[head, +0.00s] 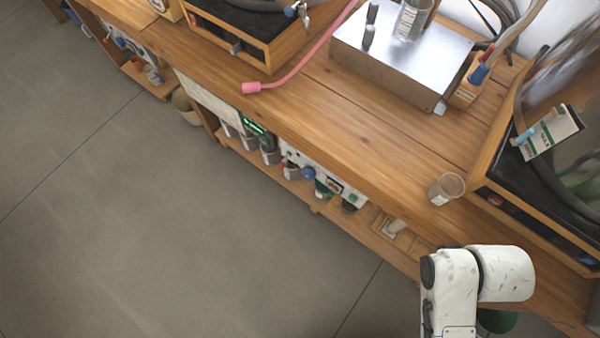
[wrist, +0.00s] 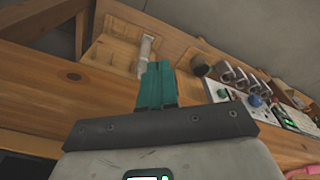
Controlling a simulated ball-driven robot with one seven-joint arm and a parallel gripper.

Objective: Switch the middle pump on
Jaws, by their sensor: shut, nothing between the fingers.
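My gripper (wrist: 158,68) shows in the wrist view as two teal fingers close together, shut and empty. It is over the wooden bench edge, left of a white control panel (wrist: 240,108) with a blue knob (wrist: 256,101) and a green button. Several grey cylindrical fittings, perhaps the pumps, stand in a row behind that panel, apart from my fingers. In the head view the control panel (head: 323,181) and its blue knob (head: 308,173) sit below the bench's front edge. I cannot tell which part is the middle pump or its switch. My gripper is hidden in the head view.
The wooden bench top (head: 330,110) holds a metal box (head: 405,55), a pink hose (head: 310,58) and a clear cup (head: 446,188) near the front edge. A low shelf (head: 300,190) runs under the bench. The grey floor (head: 150,230) in front is clear.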

